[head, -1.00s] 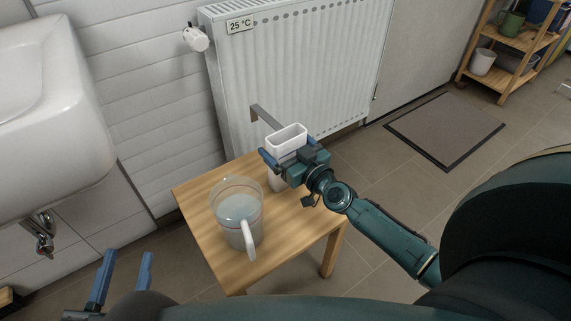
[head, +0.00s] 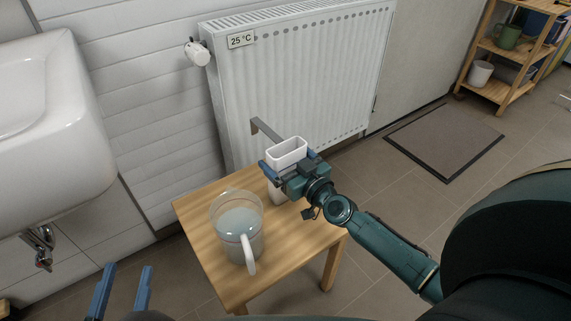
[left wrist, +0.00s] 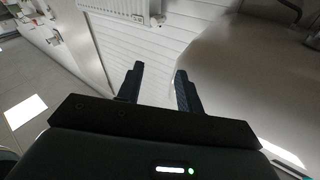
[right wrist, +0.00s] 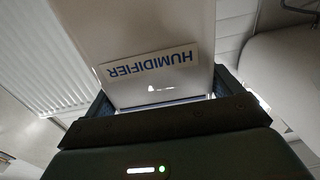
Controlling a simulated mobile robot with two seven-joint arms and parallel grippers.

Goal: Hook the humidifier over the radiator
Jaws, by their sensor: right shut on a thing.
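The humidifier is a white, open-topped box (head: 287,148) with a grey hook (head: 266,129) sticking up at its back. It is upright at the back of the wooden stool, in front of the radiator (head: 320,75); whether its base touches the stool is hard to tell. My right gripper (head: 289,163) is shut on its sides. In the right wrist view its HUMIDIFIER label (right wrist: 150,65) shows between the fingers. The hook is below the radiator's top edge, apart from it. My left gripper (head: 122,291) is open and empty at the lower left; it also shows in the left wrist view (left wrist: 159,85).
A clear jug of water (head: 238,225) stands on the stool (head: 207,252), left of the humidifier. A white sink (head: 50,120) is at the left. A valve knob (head: 197,53) and a 25 °C sign (head: 241,40) are at the radiator's upper left. A shelf (head: 510,60) stands far right.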

